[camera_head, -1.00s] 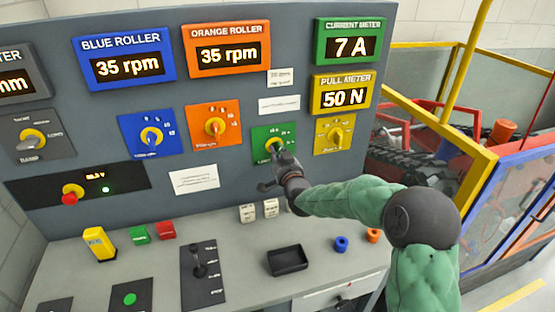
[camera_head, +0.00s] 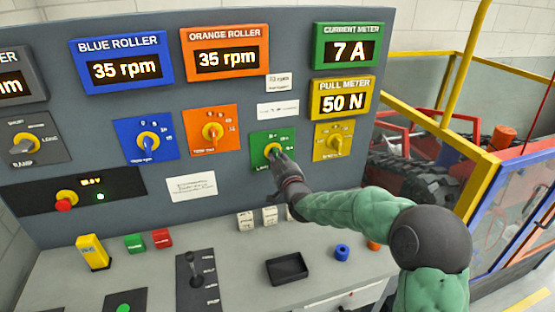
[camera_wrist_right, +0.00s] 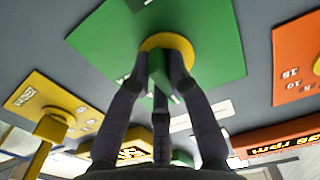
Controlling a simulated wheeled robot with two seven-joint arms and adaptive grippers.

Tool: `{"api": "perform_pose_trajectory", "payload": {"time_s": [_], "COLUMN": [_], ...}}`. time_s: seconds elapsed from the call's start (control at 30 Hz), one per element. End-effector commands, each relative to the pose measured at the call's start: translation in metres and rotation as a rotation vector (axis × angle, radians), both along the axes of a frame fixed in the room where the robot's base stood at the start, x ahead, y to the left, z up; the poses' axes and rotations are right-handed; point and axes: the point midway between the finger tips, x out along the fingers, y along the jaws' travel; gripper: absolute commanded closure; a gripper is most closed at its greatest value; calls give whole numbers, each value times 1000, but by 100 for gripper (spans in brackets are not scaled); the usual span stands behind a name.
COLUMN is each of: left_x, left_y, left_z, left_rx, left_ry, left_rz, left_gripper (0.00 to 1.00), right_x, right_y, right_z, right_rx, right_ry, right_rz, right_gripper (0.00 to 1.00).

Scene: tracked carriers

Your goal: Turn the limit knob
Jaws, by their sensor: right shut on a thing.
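The limit knob (camera_head: 271,149) appears to be the green knob with a yellow ring on the green plate (camera_head: 288,139) of the upright panel. The plate's small lettering is too blurred to read fully. My right gripper (camera_head: 277,158) is at this knob and covers its lower part. In the right wrist view, the dark fingers of my right gripper (camera_wrist_right: 158,85) are shut around the green knob (camera_wrist_right: 158,65), in front of its yellow ring. My left gripper is not in view.
A yellow knob plate (camera_head: 333,141) is to the right and an orange one (camera_head: 213,132) to the left. The current meter (camera_head: 348,50) reads 7 A and the pull meter (camera_head: 342,98) 50 N. A black tray (camera_head: 287,269) sits on the desk below my arm.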

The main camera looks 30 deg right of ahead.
Motion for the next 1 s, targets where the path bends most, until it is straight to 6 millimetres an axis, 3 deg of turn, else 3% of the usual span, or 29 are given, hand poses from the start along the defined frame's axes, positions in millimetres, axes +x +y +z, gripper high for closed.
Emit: {"api": "perform_pose_trajectory", "payload": {"time_s": [0.23,0.27,0.3,0.33,0.37,0.77,1.0], "left_x": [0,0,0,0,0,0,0], "left_y": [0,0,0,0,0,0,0], "left_z": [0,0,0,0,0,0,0], "left_rx": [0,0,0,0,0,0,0], "left_ry": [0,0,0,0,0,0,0], "left_rz": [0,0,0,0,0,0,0], "left_gripper": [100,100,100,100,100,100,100], "right_x": [0,0,0,0,0,-4,-33], "right_y": [0,0,0,0,0,1,7], "right_z": [-1,-1,-1,-1,-1,0,1], "right_rx": [0,0,0,1,1,1,0], "right_ry": [2,2,2,2,2,0,-1], "right_rz": [1,1,1,1,1,0,-1], "right_gripper": [100,77,66,58,56,56,56]}}
